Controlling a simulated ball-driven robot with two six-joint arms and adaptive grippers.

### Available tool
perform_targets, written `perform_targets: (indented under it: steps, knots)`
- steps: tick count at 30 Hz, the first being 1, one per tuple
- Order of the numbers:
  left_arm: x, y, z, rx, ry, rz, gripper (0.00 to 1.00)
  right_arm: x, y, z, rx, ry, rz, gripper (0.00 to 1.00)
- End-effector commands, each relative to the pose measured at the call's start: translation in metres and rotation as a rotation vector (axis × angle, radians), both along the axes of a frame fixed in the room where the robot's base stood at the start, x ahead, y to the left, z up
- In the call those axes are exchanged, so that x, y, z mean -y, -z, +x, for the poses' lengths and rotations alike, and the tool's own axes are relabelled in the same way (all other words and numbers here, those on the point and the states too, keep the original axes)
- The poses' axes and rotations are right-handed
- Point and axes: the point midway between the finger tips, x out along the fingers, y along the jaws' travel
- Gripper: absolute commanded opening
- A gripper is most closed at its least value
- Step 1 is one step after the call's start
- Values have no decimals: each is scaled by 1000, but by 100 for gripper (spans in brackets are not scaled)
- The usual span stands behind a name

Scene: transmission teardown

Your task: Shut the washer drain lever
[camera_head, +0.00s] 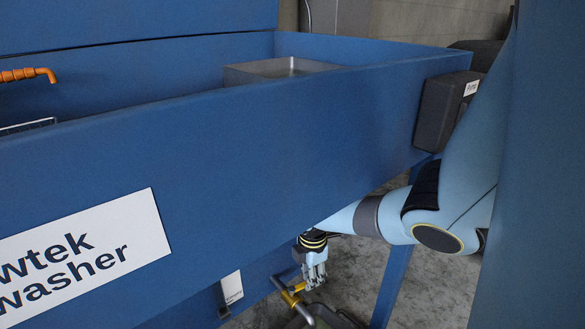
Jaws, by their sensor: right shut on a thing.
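The blue washer (270,165) fills most of the view, with a white name plate on its front. Below its lower edge, the yellow drain lever (290,298) shows beside a pipe fitting. My right gripper (315,284) reaches in from the right under the washer and is shut on the lever. The fingers hide part of the lever, so its exact angle is hard to tell. My left gripper is not in view.
A dark grey pump box (447,108) is fixed on the washer's right end. An orange hose nozzle (28,75) and a metal box (285,68) are in the basin. A blue leg (393,285) stands right of the lever. A small white label (232,288) is left of it.

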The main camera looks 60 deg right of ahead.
Motion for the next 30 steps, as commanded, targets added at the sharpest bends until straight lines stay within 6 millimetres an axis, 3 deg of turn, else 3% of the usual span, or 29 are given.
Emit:
perform_targets:
  steps: [12,28,29,30]
  knots:
    - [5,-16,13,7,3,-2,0,9,1,0,2,-158,0,0]
    - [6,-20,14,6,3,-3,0,9,0,1,3,-181,1,0]
    - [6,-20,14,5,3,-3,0,9,0,1,3,-181,1,18]
    - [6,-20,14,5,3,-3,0,9,0,1,3,-180,1,24]
